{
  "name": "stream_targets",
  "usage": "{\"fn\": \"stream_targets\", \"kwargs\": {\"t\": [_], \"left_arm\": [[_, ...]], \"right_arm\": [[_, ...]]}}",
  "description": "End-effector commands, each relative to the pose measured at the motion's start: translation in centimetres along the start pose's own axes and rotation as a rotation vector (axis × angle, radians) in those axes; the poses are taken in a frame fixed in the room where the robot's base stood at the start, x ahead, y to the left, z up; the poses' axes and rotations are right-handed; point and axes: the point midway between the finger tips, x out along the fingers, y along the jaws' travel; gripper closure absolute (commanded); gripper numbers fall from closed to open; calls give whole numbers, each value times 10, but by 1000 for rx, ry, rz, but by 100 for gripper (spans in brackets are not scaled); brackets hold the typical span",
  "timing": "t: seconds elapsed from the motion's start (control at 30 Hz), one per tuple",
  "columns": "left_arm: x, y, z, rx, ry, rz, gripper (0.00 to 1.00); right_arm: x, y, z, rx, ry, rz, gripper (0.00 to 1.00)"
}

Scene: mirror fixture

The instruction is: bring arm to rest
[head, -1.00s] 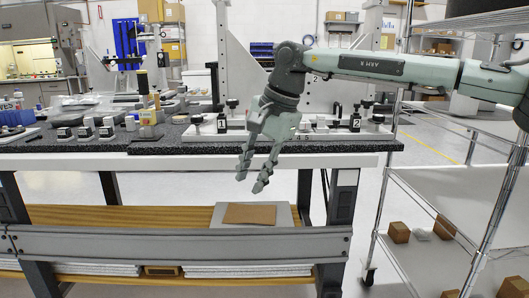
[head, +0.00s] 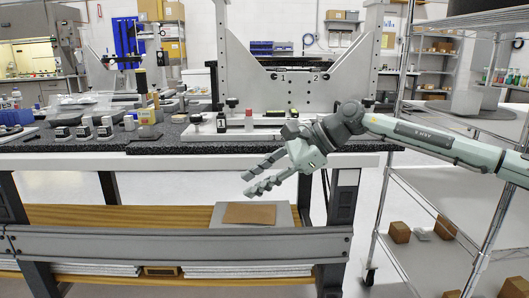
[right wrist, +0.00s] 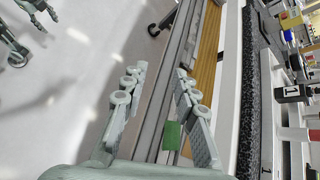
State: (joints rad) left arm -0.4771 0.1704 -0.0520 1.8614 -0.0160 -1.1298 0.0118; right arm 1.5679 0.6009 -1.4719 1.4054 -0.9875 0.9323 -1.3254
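My left gripper (right wrist: 32,45) shows partly at the top left of the right wrist view, over the floor, fingers apart and empty. It is outside the head view.
The workbench (head: 80,162) carries a grey mirror fixture (head: 300,85) marked 1 and 2, and a small black block (head: 221,122) marked 1. A lower shelf (head: 130,218) holds a brown sheet (head: 250,213). A wire rack (head: 385,200) with boxes stands at the right.

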Motion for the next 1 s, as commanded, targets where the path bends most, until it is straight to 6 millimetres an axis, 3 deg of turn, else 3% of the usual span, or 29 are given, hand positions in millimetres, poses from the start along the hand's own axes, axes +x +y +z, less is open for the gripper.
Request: {"fn": "stream_targets", "kwargs": {"t": [0.1, 0.2, 0.27, 0.37, 0.47, 0.63, 0.77, 0.9, 0.93, 1.0], "left_arm": [[0, 0, 0, 0, 0, 0, 52], [0, 0, 0, 0, 0, 0, 52], [0, 0, 0, 0, 0, 0, 52], [0, 0, 0, 0, 0, 0, 52], [0, 0, 0, 0, 0, 0, 52], [0, 0, 0, 0, 0, 0, 52], [0, 0, 0, 0, 0, 0, 52], [0, 0, 0, 0, 0, 0, 52], [0, 0, 0, 0, 0, 0, 52], [0, 0, 0, 0, 0, 0, 52]], "right_arm": [[30, 2, 14, 243, -211, -90, 71], [39, -6, 18, 529, -414, -193, 71], [38, -12, 10, 723, -534, -259, 71], [29, -20, -23, 1062, -718, -373, 71], [15, -17, -79, 1411, -881, -500, 71], [-10, 26, -198, 1949, -1098, -740, 71], [-25, 82, -279, 2263, -1210, -932, 71], [-41, 161, -352, 2542, -1301, -1166, 71], [-44, 180, -365, -2571, 1305, 1209, 71], [-52, 224, -393, -2423, 1212, 1214, 71]]}}
